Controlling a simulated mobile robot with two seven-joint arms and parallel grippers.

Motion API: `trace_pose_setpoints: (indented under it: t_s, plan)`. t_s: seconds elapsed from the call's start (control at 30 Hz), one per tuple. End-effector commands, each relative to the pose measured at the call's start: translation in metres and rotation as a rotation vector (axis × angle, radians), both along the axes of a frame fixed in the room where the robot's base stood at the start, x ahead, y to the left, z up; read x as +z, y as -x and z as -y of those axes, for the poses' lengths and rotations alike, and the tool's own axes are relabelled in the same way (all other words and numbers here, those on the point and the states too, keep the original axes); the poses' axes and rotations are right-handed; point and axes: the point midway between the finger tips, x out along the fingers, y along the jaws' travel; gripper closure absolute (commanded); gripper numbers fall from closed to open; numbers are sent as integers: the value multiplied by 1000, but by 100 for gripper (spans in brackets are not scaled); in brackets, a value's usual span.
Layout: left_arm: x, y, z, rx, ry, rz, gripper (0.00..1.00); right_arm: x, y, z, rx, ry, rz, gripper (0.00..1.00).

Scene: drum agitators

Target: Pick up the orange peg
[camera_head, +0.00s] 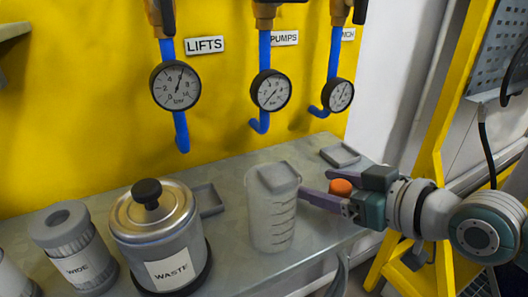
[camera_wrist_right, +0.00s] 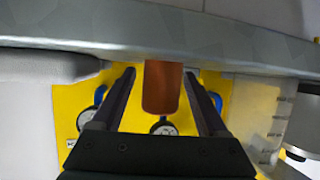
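The orange peg (camera_head: 340,187) shows as a rounded orange top between the fingers of my right gripper (camera_head: 318,186), near the right end of the grey bench. In the right wrist view the peg (camera_wrist_right: 162,88) is an orange-brown cylinder between the two dark fingers of the right gripper (camera_wrist_right: 160,75). A gap shows on both sides of it, so the gripper is open around it and not shut on it. The peg's lower part is hidden in the head view. My left gripper is not in view.
A clear measuring beaker (camera_head: 272,220) stands just left of the right fingertips. A WASTE canister (camera_head: 160,235) and a WIDE container (camera_head: 75,250) stand further left. A small grey tray (camera_head: 340,155) lies behind the gripper. Gauges hang on the yellow wall (camera_head: 100,80).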

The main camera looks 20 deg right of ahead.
Motion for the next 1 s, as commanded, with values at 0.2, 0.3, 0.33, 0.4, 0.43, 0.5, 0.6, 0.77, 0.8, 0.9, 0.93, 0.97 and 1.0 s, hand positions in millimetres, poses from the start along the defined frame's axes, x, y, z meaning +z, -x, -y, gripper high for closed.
trace_pose_setpoints:
  t_s: [0.2,0.3,0.33,0.4,0.43,0.5,0.6,0.77,0.8,0.9,0.93,0.97,1.0]
  plan:
    - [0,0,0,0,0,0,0,0,0,0,0,0,0,47]
    - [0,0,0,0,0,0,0,0,0,0,0,0,0,58]
    - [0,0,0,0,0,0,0,0,0,0,0,0,0,62]
    - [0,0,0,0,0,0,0,0,0,0,0,0,0,70]
    - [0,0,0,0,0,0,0,0,0,0,0,0,0,73]
    - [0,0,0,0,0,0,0,0,0,0,0,0,0,81]
    - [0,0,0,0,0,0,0,0,0,0,0,0,0,92]
    - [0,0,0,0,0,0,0,0,0,0,0,0,0,100]
    - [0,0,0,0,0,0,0,0,0,0,0,0,0,100]
    - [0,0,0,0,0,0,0,0,0,0,0,0,0,100]
    - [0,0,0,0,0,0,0,0,0,0,0,0,0,100]
    - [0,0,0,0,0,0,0,0,0,0,0,0,0,100]
    - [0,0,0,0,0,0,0,0,0,0,0,0,0,100]
